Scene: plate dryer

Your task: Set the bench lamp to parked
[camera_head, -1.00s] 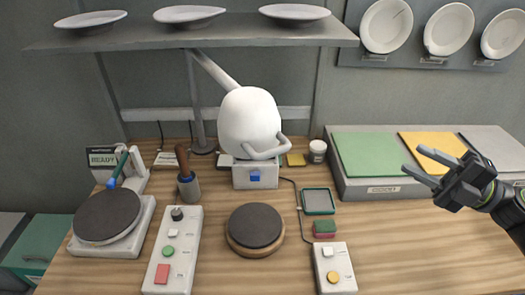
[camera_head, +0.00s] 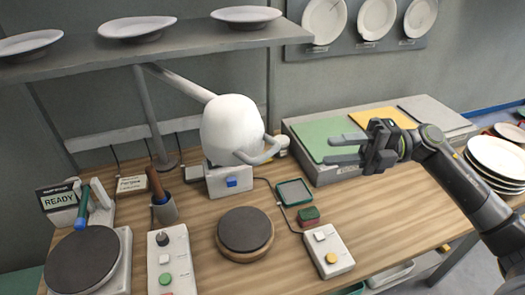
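The bench lamp has a big rounded white head (camera_head: 231,127) with a grey looped handle (camera_head: 262,151) at its lower right. A pale arm (camera_head: 182,83) joins the head to an upright post (camera_head: 150,118) at the back left. The head hangs over a small white box with a blue button (camera_head: 231,183). My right gripper (camera_head: 343,148) is open and empty, its fingers pointing left. My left gripper is not in view. I see no mark for the parked position.
A shelf with plates (camera_head: 190,44) spans above the lamp. A hotplate with a READY sign (camera_head: 63,198) is at left. A dark round pad (camera_head: 245,230), a button box (camera_head: 328,250) and a green-rimmed tray (camera_head: 293,192) lie in front. Stacked plates (camera_head: 500,160) are at far right.

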